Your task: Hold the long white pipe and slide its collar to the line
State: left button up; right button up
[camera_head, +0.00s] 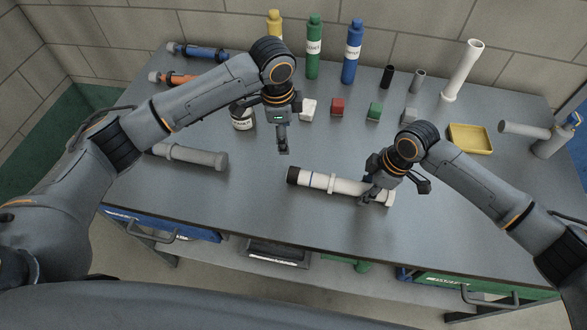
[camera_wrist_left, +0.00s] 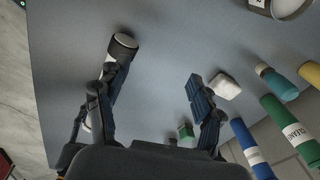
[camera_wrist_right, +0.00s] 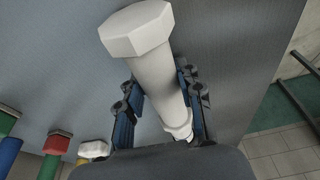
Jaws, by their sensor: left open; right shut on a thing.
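The long white pipe (camera_head: 350,188) lies on the grey bench, with a black cap (camera_head: 292,175) on its left end and a hexagonal head on its right end, seen in the right wrist view (camera_wrist_right: 135,32). A white collar (camera_head: 331,184) sits around it near mid-length, apart from a thin dark blue line (camera_head: 309,179) to its left. My right gripper (camera_head: 372,189) is shut on the pipe right of the collar. My left gripper (camera_head: 283,149) is open and empty above the bench, behind the capped end. The left wrist view shows the black cap (camera_wrist_left: 122,45) near one finger.
A grey pipe (camera_head: 190,155) lies at the left. Behind my left gripper are a white-labelled jar (camera_head: 242,118) and small white, red (camera_head: 337,106) and green blocks (camera_head: 374,111). Bottles (camera_head: 314,48), an upright white pipe (camera_head: 463,72) and a yellow tray (camera_head: 487,139) stand farther back.

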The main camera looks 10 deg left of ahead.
aim_at(294, 171)
pick_arm(q)
jog(key=s+d+m, duration=0.1)
jog(key=s, duration=0.1)
jog(key=s+d+m+g, duration=0.1)
jog(key=s+d, duration=0.1)
jog(key=shift+f+m+y, duration=0.2)
jog(key=shift+m+y, duration=0.1)
jog(key=shift+s+d+f, duration=0.1)
jog(key=shift+s+f, duration=0.1)
jog(key=shift+s, duration=0.05)
notch_tip(294, 171, down, 10)
jog(key=shift+r, duration=0.15)
jog(key=c, duration=1.1)
